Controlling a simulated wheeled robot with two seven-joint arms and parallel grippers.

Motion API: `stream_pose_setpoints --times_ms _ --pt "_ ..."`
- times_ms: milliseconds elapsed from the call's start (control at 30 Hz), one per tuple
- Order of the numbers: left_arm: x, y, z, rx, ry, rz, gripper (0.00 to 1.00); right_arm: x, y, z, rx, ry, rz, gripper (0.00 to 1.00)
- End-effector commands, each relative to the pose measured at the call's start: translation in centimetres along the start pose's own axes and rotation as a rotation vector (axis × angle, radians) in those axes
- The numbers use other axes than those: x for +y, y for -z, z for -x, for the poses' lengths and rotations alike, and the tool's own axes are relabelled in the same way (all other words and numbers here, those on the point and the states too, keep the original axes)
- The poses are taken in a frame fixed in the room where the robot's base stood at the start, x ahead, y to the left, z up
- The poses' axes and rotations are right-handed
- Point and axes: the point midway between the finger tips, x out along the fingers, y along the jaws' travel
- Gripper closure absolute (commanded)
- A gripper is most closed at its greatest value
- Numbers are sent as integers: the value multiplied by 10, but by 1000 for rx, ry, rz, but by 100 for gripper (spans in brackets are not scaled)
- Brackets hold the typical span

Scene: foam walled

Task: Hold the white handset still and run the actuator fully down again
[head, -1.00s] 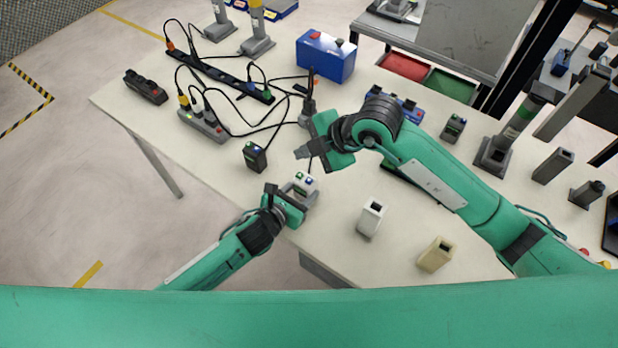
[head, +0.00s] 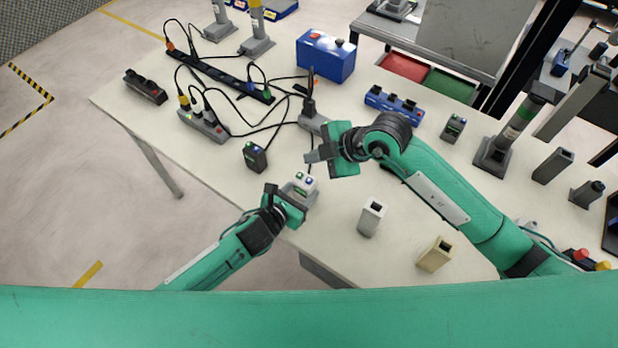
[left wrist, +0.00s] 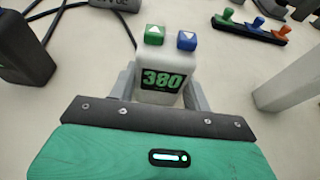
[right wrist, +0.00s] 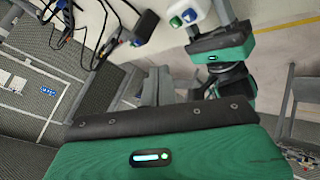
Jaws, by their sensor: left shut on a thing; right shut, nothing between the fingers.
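The white handset (head: 304,181) stands near the front edge of the table. In the left wrist view the handset (left wrist: 162,80) has a green up-arrow button (left wrist: 154,35), a blue down-arrow button (left wrist: 187,41) and a display reading 380. My left gripper (head: 297,194) is shut on its sides, with the buttons clear. My right gripper (head: 311,156) is shut and empty, above the table just beyond the handset and apart from it. The handset's top (right wrist: 186,12) also shows in the right wrist view. I cannot tell which column is the handset's actuator.
A dark handset (head: 255,155) stands left of the white one. A white holder (head: 371,217) and a cream holder (head: 436,254) stand to the right. Cables and a power strip (head: 205,124) lie behind left. A grey column (head: 500,150) stands at far right.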

Motion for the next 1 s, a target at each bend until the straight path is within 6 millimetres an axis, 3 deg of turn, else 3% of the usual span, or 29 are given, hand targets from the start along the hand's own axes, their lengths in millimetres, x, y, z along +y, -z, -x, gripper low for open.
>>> stream_pose_setpoints --times_ms 400,1000 --pt "0 0 0 0 0 0 77 -26 -26 -36 0 1 -2 100" --pt "0 0 0 0 0 0 77 -30 -30 -42 0 -1 1 100"
